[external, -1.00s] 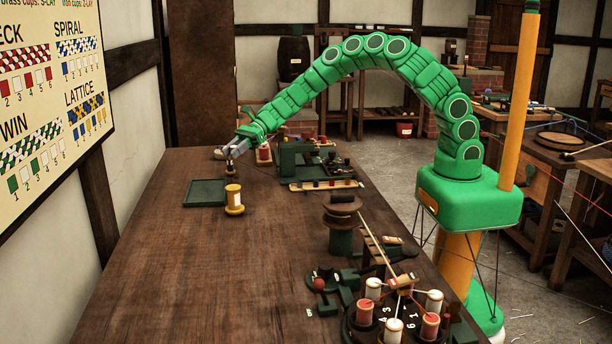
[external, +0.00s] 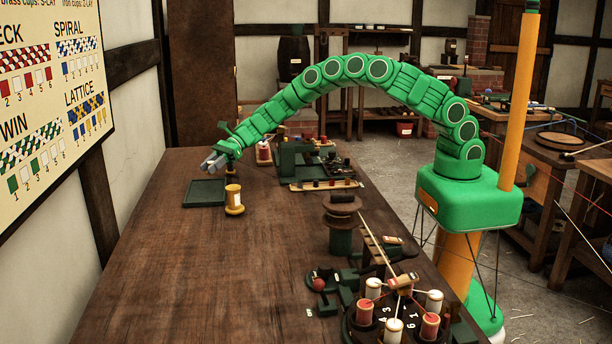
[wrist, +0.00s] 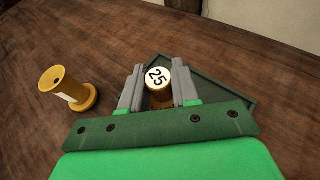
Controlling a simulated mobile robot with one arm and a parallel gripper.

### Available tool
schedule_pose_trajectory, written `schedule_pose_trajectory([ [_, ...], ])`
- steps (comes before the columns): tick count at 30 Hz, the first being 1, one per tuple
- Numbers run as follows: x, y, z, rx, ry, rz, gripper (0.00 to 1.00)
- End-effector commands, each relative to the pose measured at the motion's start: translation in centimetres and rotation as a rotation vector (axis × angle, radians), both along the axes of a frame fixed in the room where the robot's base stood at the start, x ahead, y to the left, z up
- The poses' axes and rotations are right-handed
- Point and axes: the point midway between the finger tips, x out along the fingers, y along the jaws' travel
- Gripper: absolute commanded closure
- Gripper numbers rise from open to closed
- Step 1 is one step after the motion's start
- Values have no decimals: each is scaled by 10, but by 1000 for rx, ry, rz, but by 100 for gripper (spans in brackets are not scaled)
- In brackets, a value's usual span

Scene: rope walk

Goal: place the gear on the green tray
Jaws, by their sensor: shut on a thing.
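My gripper (external: 211,163) is low over the table's far left part, near the back edge of the green tray (external: 204,194). In the wrist view my gripper (wrist: 158,66) is shut on the gear (wrist: 158,77), a small brass-coloured piece with a white round top marked 25. The tray's dark green rim (wrist: 232,92) shows behind and to the right of the gear there. The gear's underside is hidden, and I cannot tell its height above the tray. In the external view the gear is not clearly visible.
A yellow spool (external: 234,201) stands upright just right of the tray; it also shows in the wrist view (wrist: 68,88). A green machine and a rack (external: 325,184) stand further right. The table's front left is clear.

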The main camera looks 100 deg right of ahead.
Motion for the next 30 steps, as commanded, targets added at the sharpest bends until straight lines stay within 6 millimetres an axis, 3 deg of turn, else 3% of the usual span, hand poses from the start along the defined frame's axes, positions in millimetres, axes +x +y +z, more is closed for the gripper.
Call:
schedule_pose_trajectory([
  [8,14,-2,-20,-3,2,-2,100],
  [23,25,-3,-30,-2,0,1,100],
  [30,25,-2,-56,-1,2,1,100],
])
